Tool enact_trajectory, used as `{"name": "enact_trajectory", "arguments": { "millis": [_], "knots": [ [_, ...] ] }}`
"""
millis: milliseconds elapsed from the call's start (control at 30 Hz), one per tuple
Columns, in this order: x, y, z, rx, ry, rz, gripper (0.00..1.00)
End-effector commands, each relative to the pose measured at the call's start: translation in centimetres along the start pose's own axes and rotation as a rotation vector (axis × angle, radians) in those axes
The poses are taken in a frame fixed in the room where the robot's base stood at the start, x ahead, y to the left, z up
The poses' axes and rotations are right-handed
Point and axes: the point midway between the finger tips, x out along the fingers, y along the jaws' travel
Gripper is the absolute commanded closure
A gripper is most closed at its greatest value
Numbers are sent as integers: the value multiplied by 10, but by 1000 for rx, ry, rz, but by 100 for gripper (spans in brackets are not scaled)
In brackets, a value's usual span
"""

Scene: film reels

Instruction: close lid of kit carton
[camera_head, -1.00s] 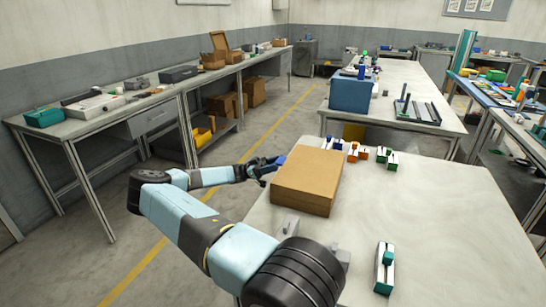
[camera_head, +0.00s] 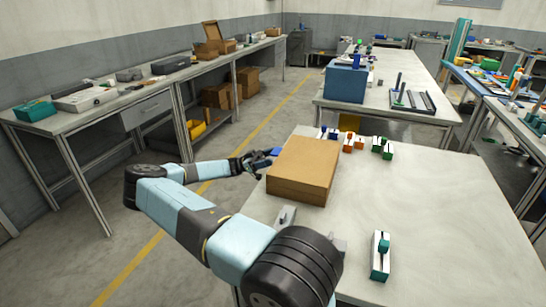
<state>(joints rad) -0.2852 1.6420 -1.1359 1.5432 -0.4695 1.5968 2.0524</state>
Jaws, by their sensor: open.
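The kit carton (camera_head: 303,168) is a brown cardboard box on the near table. Its lid lies flat over the top, and a thin seam runs along its front side; I cannot tell if the lid is fully seated. My gripper (camera_head: 269,157) is open at the carton's far left side, just off the table's left edge. A small blue piece shows at its tip, and I cannot tell if it is part of the gripper. My gripper looks empty and apart from the carton, though any contact there is too small to tell.
Blue, orange and green blocks (camera_head: 353,143) stand behind the carton. A white and green fixture (camera_head: 380,256) stands at the near right. Small grey blocks (camera_head: 286,215) sit in front of the carton. The table's right side (camera_head: 440,210) is clear. Another open carton (camera_head: 212,40) stands on the far left bench.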

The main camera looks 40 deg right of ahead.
Motion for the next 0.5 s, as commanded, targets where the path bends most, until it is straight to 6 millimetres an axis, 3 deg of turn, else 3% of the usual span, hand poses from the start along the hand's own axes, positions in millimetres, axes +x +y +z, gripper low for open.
{"name": "enact_trajectory", "arguments": {
  "millis": [267, 500],
  "knots": [
    [-12, 0, -1, 2, 1, 0, 11],
    [-55, -1, 0, 2, 1, -2, 11]
  ]
}}
